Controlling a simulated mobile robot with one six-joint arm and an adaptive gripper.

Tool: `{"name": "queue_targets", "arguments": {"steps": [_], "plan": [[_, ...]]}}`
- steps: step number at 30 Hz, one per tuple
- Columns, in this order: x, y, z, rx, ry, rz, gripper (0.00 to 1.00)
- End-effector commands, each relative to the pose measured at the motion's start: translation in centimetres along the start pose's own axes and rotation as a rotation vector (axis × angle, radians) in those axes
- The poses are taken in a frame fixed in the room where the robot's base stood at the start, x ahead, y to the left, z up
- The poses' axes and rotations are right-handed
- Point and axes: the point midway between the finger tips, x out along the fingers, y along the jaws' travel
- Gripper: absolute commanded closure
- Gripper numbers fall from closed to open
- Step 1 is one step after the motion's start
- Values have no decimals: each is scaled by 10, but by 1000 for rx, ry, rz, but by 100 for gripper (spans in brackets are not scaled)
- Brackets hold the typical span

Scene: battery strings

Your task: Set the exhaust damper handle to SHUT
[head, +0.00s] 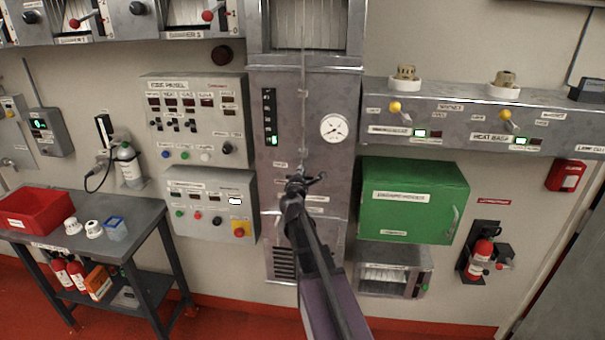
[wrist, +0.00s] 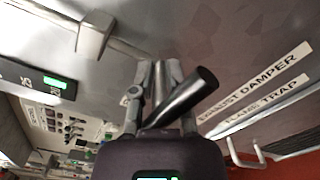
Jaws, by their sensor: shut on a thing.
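The exhaust damper handle (wrist: 185,98) is a dark round bar, seen large and tilted in the wrist view, with its free end toward the upper right. In the head view its dark end (head: 317,178) sticks out right of my gripper, at the front of the tall grey metal column. My gripper (head: 296,184) is at the handle; in the wrist view the fingers (wrist: 156,82) stand on both sides of it and are shut on it. An "EXHAUST DAMPER" label (wrist: 262,85) is on the panel. The handle's pivot and any SHUT mark are hidden or too small to read.
A round gauge (head: 334,127) and a lit level scale (head: 270,118) sit above the handle. A green cabinet (head: 412,200) juts out at right. Button panels (head: 211,204) are at left, with a table (head: 140,222) farther left. A bracket (wrist: 94,32) shows near the fingers.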

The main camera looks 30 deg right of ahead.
Motion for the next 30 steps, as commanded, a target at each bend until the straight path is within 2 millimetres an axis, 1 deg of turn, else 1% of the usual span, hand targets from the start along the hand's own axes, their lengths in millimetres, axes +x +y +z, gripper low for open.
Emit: {"name": "queue_targets", "arguments": {"steps": [1,2,3,4,5,15,20,26,30], "plan": [[5,5,0,-17,0,6,100],[5,5,0,-17,0,6,77],[6,5,0,-17,0,6,65],[6,5,0,-17,0,6,56],[6,5,0,-17,0,6,50],[4,4,2,-14,-3,4,50],[-2,3,2,-12,-3,3,50],[-23,2,1,-10,0,4,50],[-46,2,0,-9,3,5,50]]}}
